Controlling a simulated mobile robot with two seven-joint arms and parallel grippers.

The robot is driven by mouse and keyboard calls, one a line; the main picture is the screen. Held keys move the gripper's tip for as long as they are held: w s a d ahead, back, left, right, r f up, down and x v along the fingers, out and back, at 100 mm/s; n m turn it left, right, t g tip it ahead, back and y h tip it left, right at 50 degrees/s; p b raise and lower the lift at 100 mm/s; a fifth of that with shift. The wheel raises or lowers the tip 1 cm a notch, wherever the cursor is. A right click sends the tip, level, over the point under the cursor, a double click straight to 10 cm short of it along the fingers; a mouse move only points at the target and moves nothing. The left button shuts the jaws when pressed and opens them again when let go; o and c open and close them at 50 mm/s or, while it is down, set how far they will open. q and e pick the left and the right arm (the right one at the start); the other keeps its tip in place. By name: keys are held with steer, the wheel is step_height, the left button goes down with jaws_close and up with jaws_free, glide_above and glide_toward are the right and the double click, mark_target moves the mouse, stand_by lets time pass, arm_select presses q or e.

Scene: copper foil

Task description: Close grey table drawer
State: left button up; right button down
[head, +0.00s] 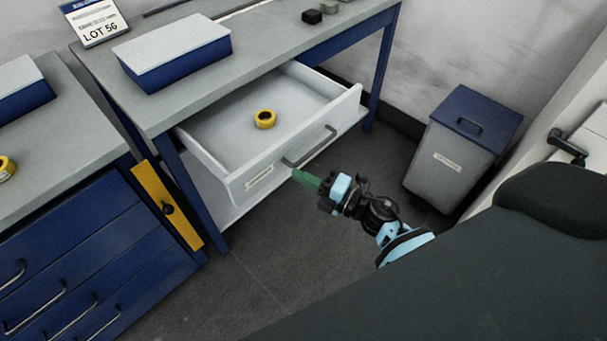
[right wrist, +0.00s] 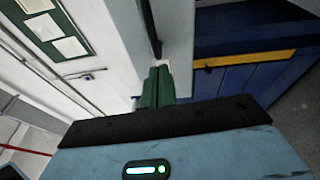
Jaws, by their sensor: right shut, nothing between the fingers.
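The grey table drawer (head: 236,190) is pulled out from under the blue-legged table (head: 160,112) in the head view. A yellow tape roll (head: 265,119) lies inside it. Its dark bar handle (head: 310,148) is on the front panel. My right gripper (head: 300,177) is shut and empty, its green fingertips close to the drawer front just below the handle. I cannot tell whether they touch it. In the right wrist view, the green fingers (right wrist: 156,88) are together near a pale panel with a dark bar. My left gripper is not in view.
A grey bin with a blue lid (head: 462,140) stands right of the drawer. A blue drawer cabinet (head: 95,260) with a yellow strip (head: 167,205) stands at the left. A blue and white box (head: 175,55) sits on the table. Floor in front of the drawer is clear.

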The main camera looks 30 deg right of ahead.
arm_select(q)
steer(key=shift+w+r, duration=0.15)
arm_select(e)
steer(key=shift+w, duration=0.2)
